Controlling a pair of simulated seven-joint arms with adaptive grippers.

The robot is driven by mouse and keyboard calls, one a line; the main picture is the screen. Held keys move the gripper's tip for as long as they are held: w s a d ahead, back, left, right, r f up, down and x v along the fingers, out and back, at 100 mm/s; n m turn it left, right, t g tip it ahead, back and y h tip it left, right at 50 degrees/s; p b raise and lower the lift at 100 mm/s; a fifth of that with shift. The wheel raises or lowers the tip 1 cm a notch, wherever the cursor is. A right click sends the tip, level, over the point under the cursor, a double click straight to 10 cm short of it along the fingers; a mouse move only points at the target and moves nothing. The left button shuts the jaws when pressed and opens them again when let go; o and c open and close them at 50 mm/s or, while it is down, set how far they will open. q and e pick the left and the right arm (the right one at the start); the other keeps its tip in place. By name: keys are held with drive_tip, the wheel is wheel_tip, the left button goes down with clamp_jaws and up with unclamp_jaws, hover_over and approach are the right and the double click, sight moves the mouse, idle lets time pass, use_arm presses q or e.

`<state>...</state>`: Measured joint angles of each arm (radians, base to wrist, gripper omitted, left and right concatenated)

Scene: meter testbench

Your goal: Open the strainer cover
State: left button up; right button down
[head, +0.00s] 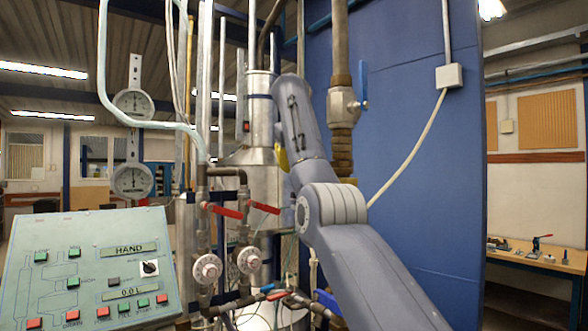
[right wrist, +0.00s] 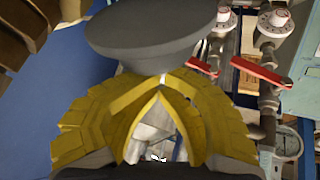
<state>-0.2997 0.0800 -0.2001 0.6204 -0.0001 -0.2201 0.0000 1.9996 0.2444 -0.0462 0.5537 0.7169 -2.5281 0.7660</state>
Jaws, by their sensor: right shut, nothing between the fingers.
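My right gripper (head: 281,158) is mostly hidden behind my own arm in the head view, with only a bit of yellow finger showing beside a metal housing (head: 250,181). In the right wrist view its yellow fingers (right wrist: 158,84) come together at the tips, shut and empty. A dark grey round disc (right wrist: 150,32) lies right at the fingertips there. It may be the strainer cover, but I cannot tell for sure. I cannot tell whether the fingertips touch it. The strainer cover cannot be made out in the head view. My left gripper is not in view.
Pipes with red valve handles (head: 222,211) and round white dials (head: 207,268) stand close left of my right arm. A control panel (head: 90,262) is at the lower left. A blue wall panel (head: 420,130) and a brass-and-steel valve pipe (head: 341,105) stand behind the arm.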

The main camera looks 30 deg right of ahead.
drive_tip(key=c, duration=2.2)
unclamp_jaws()
drive_tip(key=shift+w+f, duration=0.2)
drive_tip(key=shift+f, duration=0.3)
drive_tip(key=shift+w+f, duration=0.15)
drive_tip(key=shift+f, duration=0.35)
drive_tip(key=c, duration=1.7)
unclamp_jaws()
drive_tip(key=shift+w+a, duration=0.1)
drive_tip(key=shift+a, duration=0.05)
drive_tip(key=shift+c, duration=0.2)
drive_tip(key=o, duration=0.5)
drive_tip(key=shift+c, duration=0.2)
drive_tip(key=shift+a+r, duration=0.1)
drive_tip(key=shift+r, duration=0.4)
drive_tip(key=v, duration=0.8)
drive_tip(key=shift+a+r, duration=0.1)
